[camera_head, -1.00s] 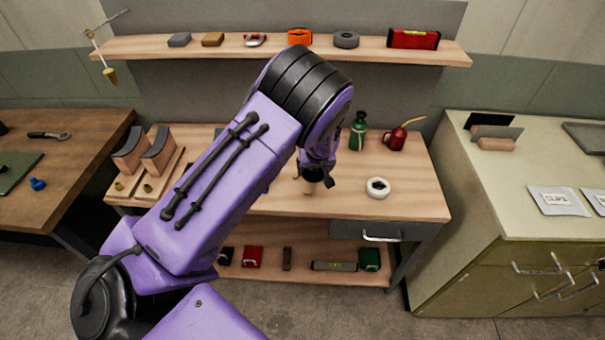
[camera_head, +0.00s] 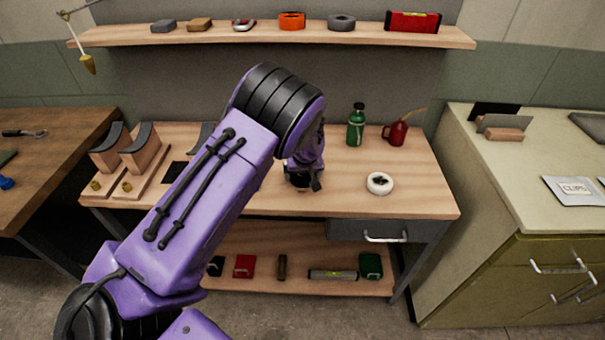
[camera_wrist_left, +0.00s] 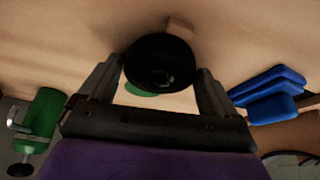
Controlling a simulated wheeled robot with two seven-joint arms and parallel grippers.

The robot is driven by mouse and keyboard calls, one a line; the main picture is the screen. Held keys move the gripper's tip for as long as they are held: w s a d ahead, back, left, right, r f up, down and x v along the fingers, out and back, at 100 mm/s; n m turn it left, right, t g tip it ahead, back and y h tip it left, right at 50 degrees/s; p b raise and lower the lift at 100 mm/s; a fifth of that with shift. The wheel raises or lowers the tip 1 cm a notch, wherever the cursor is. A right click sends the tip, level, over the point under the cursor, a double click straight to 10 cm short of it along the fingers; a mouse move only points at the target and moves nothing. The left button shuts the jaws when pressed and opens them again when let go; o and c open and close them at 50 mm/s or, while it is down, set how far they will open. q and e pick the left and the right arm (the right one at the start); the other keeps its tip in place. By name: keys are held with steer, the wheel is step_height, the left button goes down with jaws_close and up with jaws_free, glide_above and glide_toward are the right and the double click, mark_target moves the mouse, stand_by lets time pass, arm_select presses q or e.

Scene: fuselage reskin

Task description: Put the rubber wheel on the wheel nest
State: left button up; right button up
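My left gripper (camera_head: 303,183) hangs over the middle of the workbench, pointing down. In the left wrist view, a black round thing, seemingly the rubber wheel (camera_wrist_left: 160,62), sits between the two fingers (camera_wrist_left: 160,85), which appear to press on its sides. A small beige block (camera_wrist_left: 181,27) shows just past it, and part of a green disc beneath it. In the head view the wheel is mostly lost in the dark gripper. A white ring with a dark centre (camera_head: 379,183), possibly the wheel nest, lies on the bench right of the gripper. My right gripper is out of view.
A green bottle (camera_head: 356,125) and a red oil can (camera_head: 396,132) stand at the bench's back right. Wooden cradles (camera_head: 140,150) stand at its left. A shelf (camera_head: 270,36) with several items runs above. Bare bench lies between gripper and white ring.

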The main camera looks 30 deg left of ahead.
arm_select(q)
steer(key=v, duration=1.2)
steer(key=shift+r+b, duration=0.2)
steer(key=shift+b, duration=0.1)
steer(key=shift+s, duration=0.1)
